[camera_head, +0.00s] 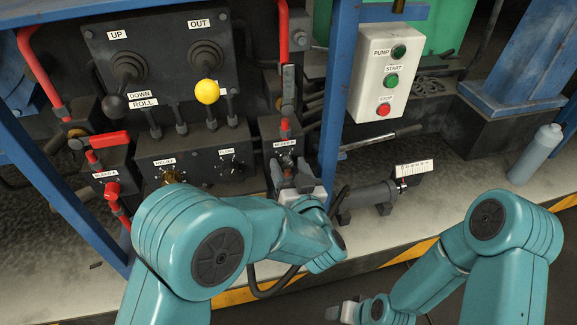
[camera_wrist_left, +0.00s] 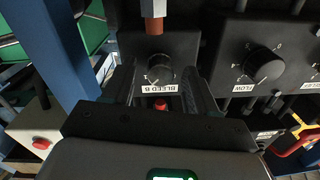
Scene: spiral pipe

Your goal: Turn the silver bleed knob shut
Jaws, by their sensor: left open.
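The silver bleed knob (camera_wrist_left: 160,68) sits on a dark block above an upside-down BLEED B label (camera_wrist_left: 159,88) in the left wrist view. In the head view its block (camera_head: 281,133) stands right of the central control box, and my left gripper mostly hides the knob. My left gripper (camera_head: 289,175) is open in front of it. In the left wrist view its dark fingers (camera_wrist_left: 158,78) stand on either side of the knob; I cannot tell whether they touch it. My right gripper (camera_head: 346,311) is low at the bottom edge, partly cut off.
The FLOW knob (camera_wrist_left: 263,64) is on the neighbouring box. A blue post (camera_head: 338,90) stands just right of the bleed block. A button box (camera_head: 385,75) hangs beyond it. A red-handled valve (camera_head: 104,140) is at the left. A grey bottle (camera_head: 536,155) stands far right.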

